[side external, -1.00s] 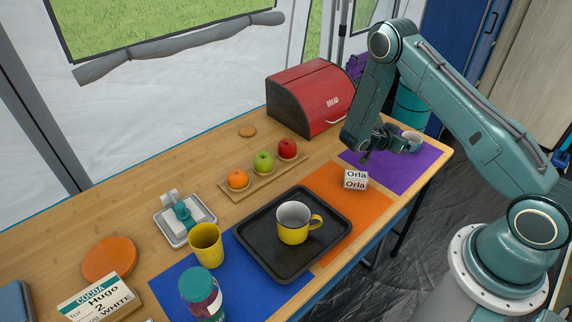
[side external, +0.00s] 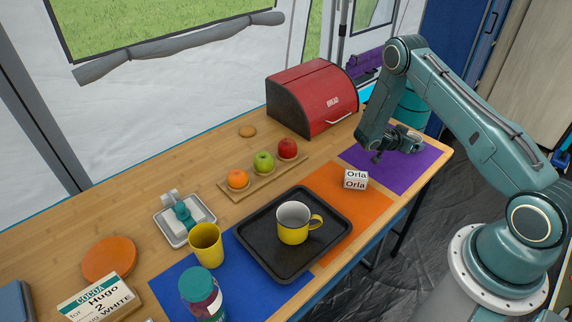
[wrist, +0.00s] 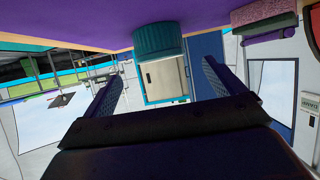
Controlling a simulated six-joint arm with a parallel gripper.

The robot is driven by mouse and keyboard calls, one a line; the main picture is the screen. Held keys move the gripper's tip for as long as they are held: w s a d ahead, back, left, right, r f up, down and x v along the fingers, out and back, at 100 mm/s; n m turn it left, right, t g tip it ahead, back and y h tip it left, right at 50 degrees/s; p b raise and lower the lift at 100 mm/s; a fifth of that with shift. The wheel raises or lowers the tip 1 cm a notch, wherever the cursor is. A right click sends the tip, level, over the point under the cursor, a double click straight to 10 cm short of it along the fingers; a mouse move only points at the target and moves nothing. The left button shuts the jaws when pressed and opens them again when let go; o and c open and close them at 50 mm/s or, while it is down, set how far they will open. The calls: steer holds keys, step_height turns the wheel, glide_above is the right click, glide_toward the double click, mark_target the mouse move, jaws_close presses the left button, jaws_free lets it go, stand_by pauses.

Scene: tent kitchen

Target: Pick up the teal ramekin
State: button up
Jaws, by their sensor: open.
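The teal ramekin (wrist: 158,40) has ribbed sides and shows in the wrist view at top centre, on the purple mat (wrist: 70,22), with the picture upside down. My gripper (wrist: 162,72) is open and empty, its two dark fingers spread on either side of the line to the ramekin. The ramekin appears ahead of the fingertips; I cannot tell the exact gap. In the side external view my gripper (side external: 397,148) is low over the purple mat (side external: 425,160) and hides most or all of the ramekin.
A white block labelled Orla (side external: 356,179) stands on the orange mat (side external: 330,190), near my gripper. A red bread bin (side external: 312,97) is behind to the left. A black tray (side external: 262,258) holds a yellow mug (side external: 293,224). The table edge is close on the right.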

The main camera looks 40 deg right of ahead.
steer(key=shift+d+f, duration=0.15)
steer(key=shift+d, duration=0.2)
steer(key=shift+x, duration=2.55)
steer(key=c, duration=1.1)
step_height(320, 180, up, 20)
steer(key=shift+f, duration=0.1)
